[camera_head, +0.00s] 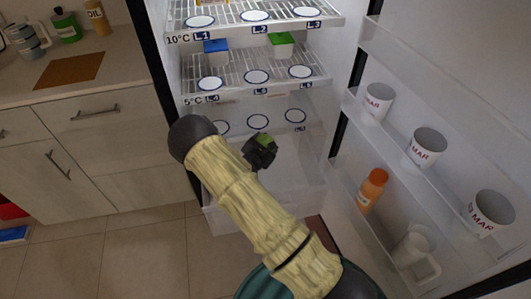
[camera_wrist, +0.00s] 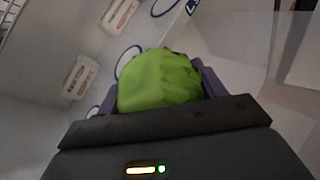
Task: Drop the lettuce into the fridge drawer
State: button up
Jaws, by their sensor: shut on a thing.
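The lettuce (camera_wrist: 160,80) is bright green and sits between the fingers of my gripper (camera_wrist: 155,90) in the wrist view. My gripper is shut on it. The gripper is inside the open fridge, in front of the lowest shelf area. The clear fridge drawer (camera_head: 213,217) is at the bottom of the fridge and stands below and around my gripper in the picture. My arm hides part of the drawer.
Fridge shelves above hold a blue-lidded box (camera_head: 215,52) and a green-lidded box (camera_head: 281,45). The open door at right carries several white cups, an orange bottle (camera_head: 372,190) and a clear jug (camera_head: 412,248). A counter (camera_head: 120,45) stands at left.

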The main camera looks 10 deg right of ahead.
jog(key=shift+w+f, duration=0.1)
jog(key=shift+w, duration=0.05)
notch_tip(320, 180, down, 6)
jog(key=b, duration=0.5)
dwell(0.3)
jog(key=o, duration=1.2)
jog(key=shift+c, duration=0.2)
jog(key=shift+a, duration=0.1)
jog(key=p+v, duration=0.3)
jog(key=v, duration=1.4)
